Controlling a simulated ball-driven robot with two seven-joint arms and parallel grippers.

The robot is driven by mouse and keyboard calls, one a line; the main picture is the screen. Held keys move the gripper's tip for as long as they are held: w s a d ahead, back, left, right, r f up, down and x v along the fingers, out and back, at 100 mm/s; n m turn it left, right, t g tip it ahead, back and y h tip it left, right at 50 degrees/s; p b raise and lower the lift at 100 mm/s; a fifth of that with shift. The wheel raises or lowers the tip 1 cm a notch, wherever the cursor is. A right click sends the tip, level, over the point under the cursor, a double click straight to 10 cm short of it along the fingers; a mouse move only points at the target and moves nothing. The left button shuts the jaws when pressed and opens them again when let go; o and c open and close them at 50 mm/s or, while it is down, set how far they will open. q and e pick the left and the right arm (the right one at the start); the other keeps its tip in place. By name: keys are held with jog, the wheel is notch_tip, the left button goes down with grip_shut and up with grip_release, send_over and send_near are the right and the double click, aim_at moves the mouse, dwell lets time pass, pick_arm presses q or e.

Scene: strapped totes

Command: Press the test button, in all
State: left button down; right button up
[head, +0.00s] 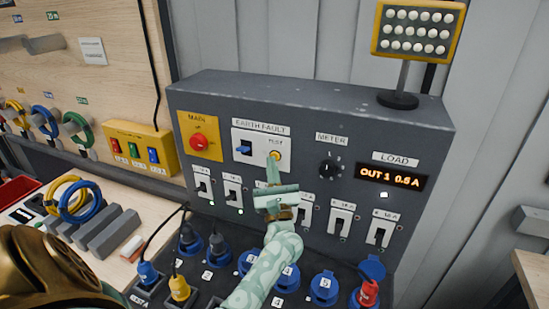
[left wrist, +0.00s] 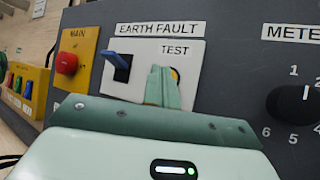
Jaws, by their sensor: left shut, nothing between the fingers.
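The round yellow test button (head: 275,155) sits on the white earth fault plate (head: 258,136) of the grey panel, under the word TEST. In the left wrist view the button (left wrist: 175,75) is partly hidden behind my fingers. My left gripper (head: 273,165) is shut and empty, its fingertips at the button's lower edge in the head view. In the left wrist view the shut fingers (left wrist: 160,82) stand just in front of the button. I cannot tell whether they touch it. A blue lever switch (head: 243,149) is left of the button. My right gripper is not in view.
A red main knob (head: 198,141) is on the left and a meter dial (head: 330,168) on the right. The load display (head: 393,177) reads OUT 1 0.5 A. Breaker switches (head: 233,193) and blue sockets (head: 323,289) lie below. A lamp (head: 417,30) stands on top.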

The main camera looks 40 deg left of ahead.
pick_arm(q)
jog(key=shift+w+a+b, duration=0.15)
jog(key=shift+w+b, duration=0.15)
jog(key=shift+w, duration=0.05)
dwell(0.4)
jog(key=shift+s, duration=0.15)
jog(key=shift+s+d+p, duration=0.25)
jog(key=shift+s+p, duration=0.15)
jog(key=shift+s, duration=0.2)
jog(key=s, duration=0.1)
jog(key=s+d+p, duration=0.1)
jog(key=s, duration=0.1)
jog(key=s+p, duration=0.1)
jog(key=shift+s+d, duration=0.25)
jog(key=shift+s, duration=0.15)
dwell(0.9)
